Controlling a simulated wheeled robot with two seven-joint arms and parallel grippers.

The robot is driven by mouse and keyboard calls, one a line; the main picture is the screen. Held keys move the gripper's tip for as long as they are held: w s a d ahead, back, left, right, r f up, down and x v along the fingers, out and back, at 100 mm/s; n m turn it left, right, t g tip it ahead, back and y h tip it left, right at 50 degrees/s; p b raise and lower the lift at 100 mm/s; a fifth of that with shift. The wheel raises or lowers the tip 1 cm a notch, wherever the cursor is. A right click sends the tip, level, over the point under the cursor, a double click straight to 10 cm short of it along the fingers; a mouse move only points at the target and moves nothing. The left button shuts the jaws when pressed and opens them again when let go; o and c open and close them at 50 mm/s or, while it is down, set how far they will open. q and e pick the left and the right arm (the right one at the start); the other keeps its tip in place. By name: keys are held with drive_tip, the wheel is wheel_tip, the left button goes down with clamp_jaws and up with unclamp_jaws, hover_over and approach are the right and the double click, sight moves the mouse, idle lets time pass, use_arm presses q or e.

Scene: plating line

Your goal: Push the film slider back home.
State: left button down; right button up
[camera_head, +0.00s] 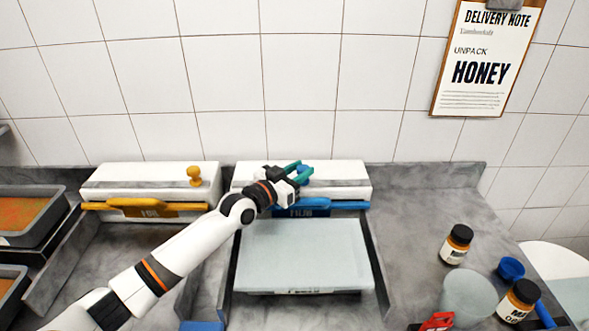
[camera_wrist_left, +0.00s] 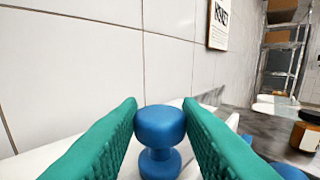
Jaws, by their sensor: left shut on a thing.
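The film dispenser is a white box (camera_head: 345,172) with a blue front bar (camera_head: 345,205) and a dark blue label, standing against the back wall. Its slider has a blue knob (camera_head: 305,173) on top, right of the middle of the box. My left gripper (camera_head: 297,168) reaches over the box with its green fingers at the knob. My left wrist hides part of the box's left half. My right gripper is not in view.
A similar white box (camera_head: 150,173) with a yellow knob (camera_head: 194,176) and yellow bar stands to the left. A pale flat board (camera_head: 303,257) lies in front of the film dispenser. Jars (camera_head: 456,245), a blue cup (camera_head: 511,268) and other items stand at right. Grey counter (camera_head: 420,205) beside the dispenser is clear.

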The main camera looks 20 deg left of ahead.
use_arm(q)
drive_tip(key=c, duration=1)
unclamp_jaws()
drive_tip(key=shift+c, duration=0.2)
drive_tip(key=b+v, duration=0.1)
drive_tip(key=v, duration=1.1)
